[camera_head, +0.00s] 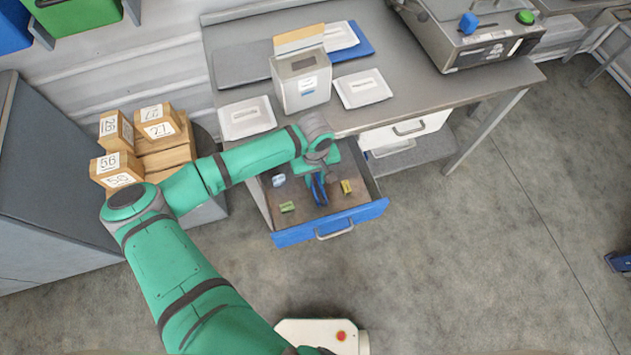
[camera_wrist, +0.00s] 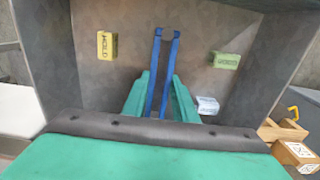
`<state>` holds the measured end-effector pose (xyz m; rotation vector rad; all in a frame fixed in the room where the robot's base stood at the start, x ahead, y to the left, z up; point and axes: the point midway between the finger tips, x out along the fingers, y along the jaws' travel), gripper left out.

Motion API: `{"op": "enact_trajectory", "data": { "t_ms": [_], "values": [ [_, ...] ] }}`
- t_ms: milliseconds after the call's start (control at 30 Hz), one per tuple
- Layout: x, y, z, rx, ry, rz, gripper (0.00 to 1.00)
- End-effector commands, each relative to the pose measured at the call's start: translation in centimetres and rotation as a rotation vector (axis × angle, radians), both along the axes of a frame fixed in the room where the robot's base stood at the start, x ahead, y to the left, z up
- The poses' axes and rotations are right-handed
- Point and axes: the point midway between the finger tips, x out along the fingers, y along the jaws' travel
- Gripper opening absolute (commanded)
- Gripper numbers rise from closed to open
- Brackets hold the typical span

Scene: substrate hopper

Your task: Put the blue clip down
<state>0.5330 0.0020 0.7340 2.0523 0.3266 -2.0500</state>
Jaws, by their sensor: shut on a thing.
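The blue clip (camera_wrist: 155,75) is a long two-legged piece. It is held between the green fingers of my gripper (camera_wrist: 161,80), which is shut on it. In the head view my gripper (camera_head: 319,172) points down into the open drawer, and the clip (camera_head: 319,190) hangs below it. The clip is over or at the drawer floor; I cannot tell if it touches. The drawer (camera_head: 330,230) has a blue front and a brown-grey floor. My gripper hides part of the clip's near end.
In the drawer lie a yellow block (camera_wrist: 107,45), a green block (camera_wrist: 226,60) and a pale block (camera_wrist: 207,105). The drawer walls stand close around. Above it, the grey table (camera_head: 400,100) carries a white hopper box (camera_head: 300,85) and white trays. Cardboard boxes (camera_head: 160,130) stand left.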

Motion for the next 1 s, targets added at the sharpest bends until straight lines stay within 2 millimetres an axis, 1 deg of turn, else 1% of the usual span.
{"op": "enact_trajectory", "data": {
  "t_ms": [33,100,200,567,600,633,667,1000],
  "values": [
    [-0.1,-0.2,-0.9,-0.003,0.004,0.001,0.04],
    [-0.1,-0.2,-1.9,-0.002,0.003,0.001,0.04],
    [-0.1,-0.2,-2.7,-0.001,0.003,0.000,0.04],
    [-0.1,-0.2,-3.0,0.000,0.001,-0.001,0.04],
    [-0.1,-0.2,-3.0,-0.001,0.001,-0.001,0.33],
    [-0.1,-0.2,-3.0,-0.001,0.001,-0.001,0.40],
    [-0.1,-0.2,-3.0,-0.002,0.002,-0.001,0.44],
    [-0.1,-0.2,-2.8,-0.002,0.002,-0.001,0.44]
  ]
}}
